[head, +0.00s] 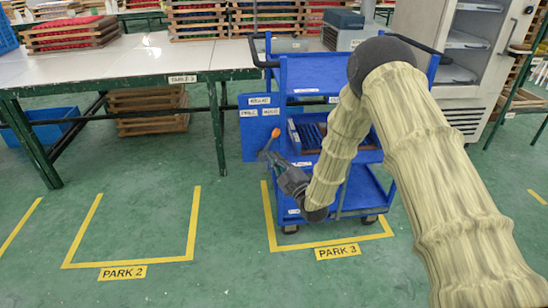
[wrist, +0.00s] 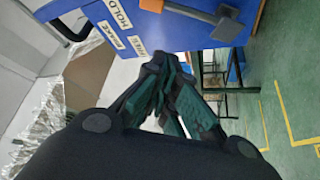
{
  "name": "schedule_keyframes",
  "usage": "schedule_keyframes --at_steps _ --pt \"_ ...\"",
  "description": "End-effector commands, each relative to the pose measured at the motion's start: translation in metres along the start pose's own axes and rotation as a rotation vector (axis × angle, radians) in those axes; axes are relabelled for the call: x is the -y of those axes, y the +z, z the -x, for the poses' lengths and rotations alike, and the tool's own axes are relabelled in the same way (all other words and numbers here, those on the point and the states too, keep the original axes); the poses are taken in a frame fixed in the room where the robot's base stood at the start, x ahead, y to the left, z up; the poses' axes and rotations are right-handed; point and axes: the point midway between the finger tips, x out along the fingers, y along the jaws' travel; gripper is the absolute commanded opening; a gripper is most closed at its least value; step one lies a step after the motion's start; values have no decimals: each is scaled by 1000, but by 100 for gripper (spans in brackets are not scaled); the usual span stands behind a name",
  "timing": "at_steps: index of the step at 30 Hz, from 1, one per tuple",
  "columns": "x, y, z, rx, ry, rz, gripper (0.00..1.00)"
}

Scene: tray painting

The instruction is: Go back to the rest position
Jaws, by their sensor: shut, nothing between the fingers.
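My gripper (head: 271,158) is shut and empty, low in front of the blue trolley (head: 312,72) at its left side. In the wrist view my gripper's dark green fingers (wrist: 160,60) come together at the tips, with nothing between them.
The trolley stands in the yellow-marked PARK 3 bay (head: 338,252). The PARK 2 bay (head: 122,272) to the left is empty. A long table (head: 150,62) with stacked wooden trays is behind at left. A white open cabinet (head: 478,60) stands at right. The green floor in front is clear.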

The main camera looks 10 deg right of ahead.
Motion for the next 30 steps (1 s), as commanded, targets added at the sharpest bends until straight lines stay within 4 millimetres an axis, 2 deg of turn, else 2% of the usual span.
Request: schedule_keyframes --at_steps 2,5,8,11,15,17,21,26,30 --pt "2 1 2 5 -5 -5 0" --pt "16 7 13 43 -42 -42 0" --pt "43 18 40 126 -115 -123 0" --pt "79 32 81 249 -211 -235 0" --pt "125 46 146 439 -330 -395 0" --pt "142 49 176 524 -375 -460 0" --pt "177 51 250 731 -464 -602 0" --pt "205 44 337 980 -537 -750 0" --pt "220 29 415 1211 -579 -862 0"
